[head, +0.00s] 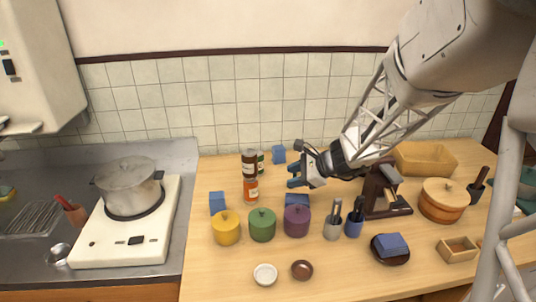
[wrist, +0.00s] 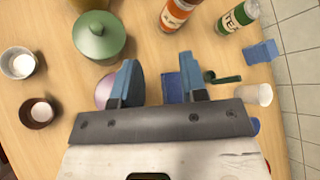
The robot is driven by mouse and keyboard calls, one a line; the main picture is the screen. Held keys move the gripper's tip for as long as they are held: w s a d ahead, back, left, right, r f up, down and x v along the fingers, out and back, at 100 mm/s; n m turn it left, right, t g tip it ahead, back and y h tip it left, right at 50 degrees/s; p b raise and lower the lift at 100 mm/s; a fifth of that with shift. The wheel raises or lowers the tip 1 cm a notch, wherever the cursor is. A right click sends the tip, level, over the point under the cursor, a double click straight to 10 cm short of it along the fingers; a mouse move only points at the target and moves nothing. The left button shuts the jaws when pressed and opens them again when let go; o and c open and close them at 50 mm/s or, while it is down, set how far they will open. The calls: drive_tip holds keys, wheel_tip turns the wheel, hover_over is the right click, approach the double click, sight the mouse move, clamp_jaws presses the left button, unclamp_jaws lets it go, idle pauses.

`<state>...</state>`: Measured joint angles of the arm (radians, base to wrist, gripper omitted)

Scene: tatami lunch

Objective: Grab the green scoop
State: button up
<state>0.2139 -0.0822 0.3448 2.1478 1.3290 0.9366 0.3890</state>
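The green scoop (wrist: 222,77) lies on the wooden table in the wrist view, a small dark green piece with a short handle. It is just right of my gripper's right finger, beside a white cup (wrist: 258,93). I cannot make it out in the head view, where my gripper may hide it. My gripper (wrist: 158,66) is open, its two blue-grey fingers apart, with bare table showing between them. In the head view my gripper (head: 293,176) hangs above the table, behind the purple jar (head: 297,220).
A blue block (wrist: 172,88) lies by the right finger. A green lidded jar (wrist: 100,38), an orange bottle (wrist: 178,14) and a green tea container (wrist: 237,17) stand around. A dark brown stand (head: 380,190) is to the right.

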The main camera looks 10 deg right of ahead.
drive_tip(key=w+d+f+m+t, duration=0.1)
drive_tip(key=w+d+f+m, duration=0.2)
drive_tip(key=w, duration=0.1)
drive_tip(key=w+d+f+m+t, duration=0.2)
drive_tip(key=w+d+f+m, duration=0.1)
drive_tip(key=w, duration=0.1)
drive_tip(key=w+d+f+m+t+h, duration=0.1)
drive_tip(key=w+d+f+m+t, duration=0.1)
drive_tip(key=w+d+f+m, duration=0.1)
drive_tip(key=shift+w+d+f+m, duration=0.1)
drive_tip(key=shift+w+f+m, duration=0.3)
drive_tip(key=shift+w+f, duration=0.25)
drive_tip(key=shift+x, duration=1.3)
drive_tip(key=shift+w, duration=0.1)
drive_tip(key=shift+x, duration=2.55)
drive_tip(key=shift+c, duration=0.2)
clamp_jaws()
